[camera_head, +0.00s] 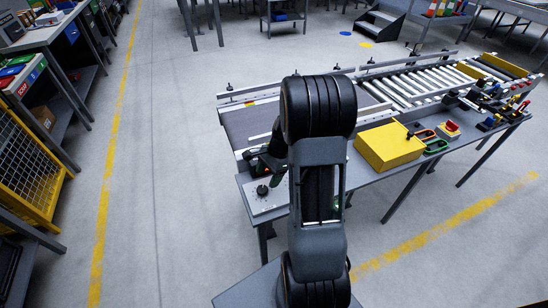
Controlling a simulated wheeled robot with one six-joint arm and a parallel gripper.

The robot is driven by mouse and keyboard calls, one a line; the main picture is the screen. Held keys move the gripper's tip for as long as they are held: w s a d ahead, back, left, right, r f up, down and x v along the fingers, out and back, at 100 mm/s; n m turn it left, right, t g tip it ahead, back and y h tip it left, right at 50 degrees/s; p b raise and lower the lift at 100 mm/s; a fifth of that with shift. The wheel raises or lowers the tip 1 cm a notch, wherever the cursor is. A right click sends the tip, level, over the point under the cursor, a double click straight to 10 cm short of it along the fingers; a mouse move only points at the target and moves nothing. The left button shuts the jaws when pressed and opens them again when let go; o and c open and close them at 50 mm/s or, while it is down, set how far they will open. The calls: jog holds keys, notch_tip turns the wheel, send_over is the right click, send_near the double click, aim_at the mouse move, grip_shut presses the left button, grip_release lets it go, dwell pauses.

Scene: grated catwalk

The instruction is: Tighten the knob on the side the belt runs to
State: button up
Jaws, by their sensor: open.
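A conveyor stands at the middle right, with a dark belt (248,122) at its left part. A black knob (262,190) sits on a light grey panel (270,203) at the near left corner of the bench, in front of the belt. A second knob is not clearly visible; my arm covers part of the bench and belt. My gripper (262,168) shows small and dark just left of my arm, close to the black knob. It is open and partly hidden; I cannot tell whether it touches the knob.
A yellow box (389,146) stands on the bench right of my arm. Rollers (418,86) continue the conveyor to the right. Workbenches (45,35) and a yellow mesh cage (25,165) line the left. The floor between is clear.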

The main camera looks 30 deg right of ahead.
jog(key=v, duration=0.8)
jog(key=shift+r, duration=0.25)
jog(key=shift+d, duration=0.1)
jog(key=s+a+r+n+t+h+p, duration=0.2)
jog(key=s+a+r+n, duration=0.3)
jog(key=a+r+n, duration=0.1)
jog(key=s+a+r+n+t+h+p, duration=0.1)
jog(key=s+a+r+n+h, duration=0.1)
jog(key=s+a+r+n, duration=0.3)
jog(key=a+r+n, duration=0.1)
jog(key=a+n, duration=0.3)
jog(key=n, duration=0.2)
jog(key=shift+s+n+t+p, duration=0.3)
jog(key=shift+t+p, duration=0.1)
jog(key=shift+a, duration=0.1)
dwell(4.6)
